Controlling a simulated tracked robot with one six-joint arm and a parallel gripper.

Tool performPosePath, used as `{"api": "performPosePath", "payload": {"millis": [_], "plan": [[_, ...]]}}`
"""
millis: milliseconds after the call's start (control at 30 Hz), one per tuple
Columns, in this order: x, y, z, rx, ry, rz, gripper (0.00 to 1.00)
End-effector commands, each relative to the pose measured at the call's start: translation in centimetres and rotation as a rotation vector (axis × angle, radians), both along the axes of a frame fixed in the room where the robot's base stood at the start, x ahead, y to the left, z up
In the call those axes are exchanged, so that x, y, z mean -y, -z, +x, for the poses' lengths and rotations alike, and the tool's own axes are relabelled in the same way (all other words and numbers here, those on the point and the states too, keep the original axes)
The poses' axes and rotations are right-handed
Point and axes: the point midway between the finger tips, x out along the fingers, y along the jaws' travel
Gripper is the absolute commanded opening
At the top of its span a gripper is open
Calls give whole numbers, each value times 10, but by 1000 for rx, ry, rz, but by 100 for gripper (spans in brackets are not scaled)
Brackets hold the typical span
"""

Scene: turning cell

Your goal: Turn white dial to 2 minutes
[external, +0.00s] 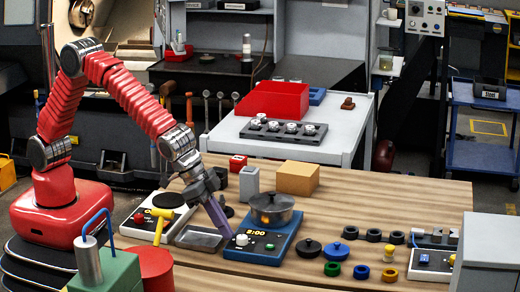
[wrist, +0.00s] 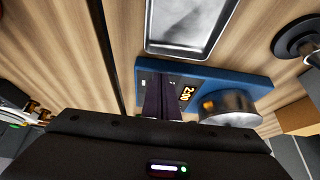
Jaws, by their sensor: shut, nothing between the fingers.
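The white dial (external: 242,240) sits on the front left of a blue cooker (external: 262,236). The cooker's display (external: 263,234) reads 2:00, and the same digits show in the wrist view (wrist: 186,94). In the wrist view my fingers (wrist: 161,103) are together over the blue panel and the dial is not clearly visible.
A grey metal tray (external: 198,238) lies left of the cooker. A cardboard box (external: 297,177) stands behind.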

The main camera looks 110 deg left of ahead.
Motion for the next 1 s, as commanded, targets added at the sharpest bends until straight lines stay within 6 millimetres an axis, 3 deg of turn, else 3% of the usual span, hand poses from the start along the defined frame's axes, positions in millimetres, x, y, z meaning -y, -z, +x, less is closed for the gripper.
{"api": "performPosePath", "payload": {"millis": [267,1000], "plan": [[0,-3,0,1,-1,0,0],[0,-60,0,0,0,0,0]]}}
